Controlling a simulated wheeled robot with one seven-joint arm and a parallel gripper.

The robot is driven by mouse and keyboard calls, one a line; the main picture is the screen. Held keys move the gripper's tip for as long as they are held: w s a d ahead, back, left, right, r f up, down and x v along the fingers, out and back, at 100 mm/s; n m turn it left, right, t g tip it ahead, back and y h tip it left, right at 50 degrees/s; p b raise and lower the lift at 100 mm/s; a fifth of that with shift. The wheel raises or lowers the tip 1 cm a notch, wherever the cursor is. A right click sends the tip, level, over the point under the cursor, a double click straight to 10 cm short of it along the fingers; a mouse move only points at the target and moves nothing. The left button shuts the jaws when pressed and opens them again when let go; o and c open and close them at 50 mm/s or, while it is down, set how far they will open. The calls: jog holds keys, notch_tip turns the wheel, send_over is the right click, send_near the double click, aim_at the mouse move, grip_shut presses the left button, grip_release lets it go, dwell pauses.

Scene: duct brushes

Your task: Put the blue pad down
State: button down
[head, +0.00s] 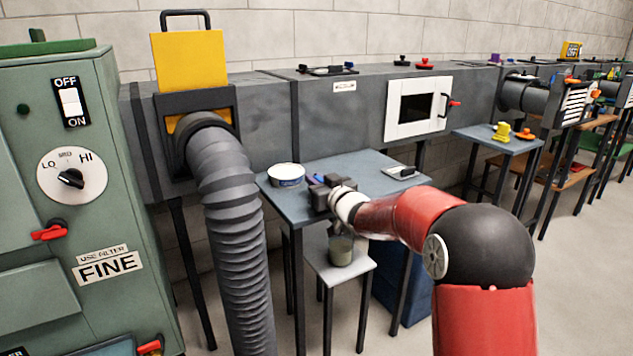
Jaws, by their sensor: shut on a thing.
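My gripper (321,190) is over the front part of the small blue-grey table (360,176), at the end of my red, white and black arm. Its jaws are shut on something. A small patch of dark blue (333,180) shows at the jaws and appears to be the blue pad. The jaws and wrist hide most of it. I cannot tell whether the pad touches the tabletop or is held just above it.
A white round tub (286,175) stands left of my gripper. A small grey-and-black item (401,173) lies at the table's right. A lower stool (338,262) holds a greenish cup (340,249). A ribbed hose (233,230) stands left. The table's middle right is clear.

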jog(key=shift+f, duration=0.15)
jog(key=c, duration=1.4)
grip_release()
jog(key=shift+s+d, duration=0.1)
jog(key=shift+d, duration=0.05)
jog(key=s+d+m+g+h+b, duration=0.1)
jog(key=s+d+m+g+h, duration=0.3)
jog(key=s+d, duration=0.75)
jog(key=s+d+m+t+h, duration=0.15)
jog(key=s+d+h, duration=0.55)
jog(key=s, duration=0.7)
jog(key=s+d+f+g, duration=0.1)
jog(key=s+f+g, duration=0.2)
jog(key=s, duration=0.7)
jog(key=s+d+f+m+g+y, duration=0.1)
jog(key=s+f+g, duration=0.2)
jog(key=s, duration=0.8)
jog(key=shift+d+f+g, duration=0.15)
jog(key=shift+f+g, duration=0.15)
jog(key=shift+g, duration=0.15)
